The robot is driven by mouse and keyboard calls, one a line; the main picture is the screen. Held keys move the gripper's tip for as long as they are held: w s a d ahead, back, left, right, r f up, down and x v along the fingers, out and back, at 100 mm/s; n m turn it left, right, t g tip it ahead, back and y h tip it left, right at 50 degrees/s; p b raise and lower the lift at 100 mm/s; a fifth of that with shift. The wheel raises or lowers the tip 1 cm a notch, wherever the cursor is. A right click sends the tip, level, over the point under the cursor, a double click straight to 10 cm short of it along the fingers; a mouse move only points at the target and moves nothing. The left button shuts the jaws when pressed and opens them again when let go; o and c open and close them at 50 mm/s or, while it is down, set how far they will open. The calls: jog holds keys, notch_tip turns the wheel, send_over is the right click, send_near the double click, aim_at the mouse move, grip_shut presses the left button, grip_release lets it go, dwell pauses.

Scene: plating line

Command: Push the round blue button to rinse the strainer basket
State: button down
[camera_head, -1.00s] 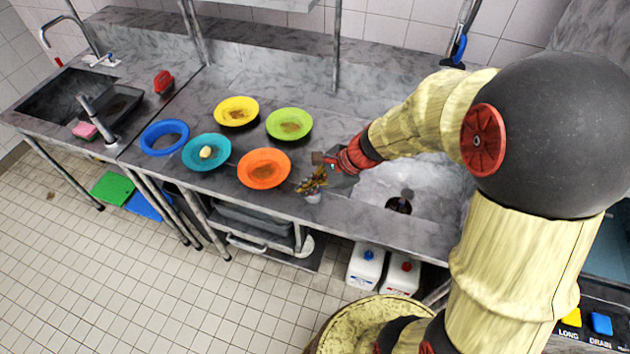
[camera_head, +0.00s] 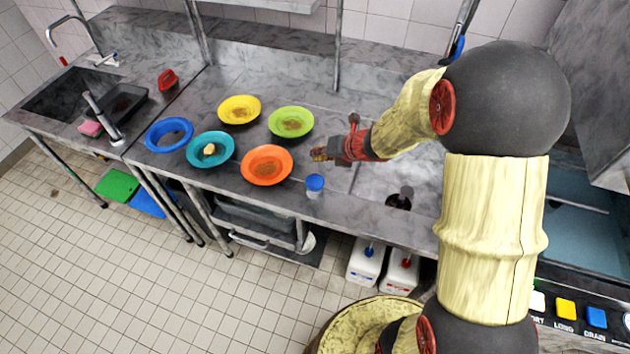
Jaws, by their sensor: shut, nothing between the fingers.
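A round blue button (camera_head: 315,181) sits on a pale, short cylinder by the front edge of the steel counter, right of the orange plate. My gripper (camera_head: 320,154) is shut and empty. It shows just behind the button in the picture, apart from it, and its fingers point left. A dark round opening (camera_head: 398,201) with a small upright part lies in the counter to the right; this may be the strainer basket, but its inside is too small to make out.
Blue (camera_head: 150,144), teal (camera_head: 193,158), yellow (camera_head: 226,119), green (camera_head: 276,132) and orange (camera_head: 249,178) plates stand left of my gripper, some with food remains. A square blue DRAIN button (camera_head: 597,317) is on a panel at lower right. White jugs (camera_head: 365,265) stand below the counter.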

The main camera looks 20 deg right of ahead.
jog(key=b, duration=0.8)
send_near(313, 177)
jog(key=w+a, duration=0.1)
jog(key=w+f, duration=0.1)
jog(key=w, duration=0.1)
jog(key=w+a+f, duration=0.1)
jog(key=shift+w+a+f, duration=0.2)
jog(key=shift+w+a, duration=0.15)
jog(key=shift+w, duration=0.05)
jog(key=shift+f, duration=0.1)
dwell(0.5)
jog(key=shift+f+b, duration=0.3)
jog(key=shift+b, duration=0.1)
jog(key=shift+f+b, duration=0.65)
jog(key=shift+f, duration=0.2)
dwell(0.8)
jog(key=shift+r, duration=0.1)
jog(key=shift+r+p, duration=1.15)
jog(key=shift+r, duration=0.05)
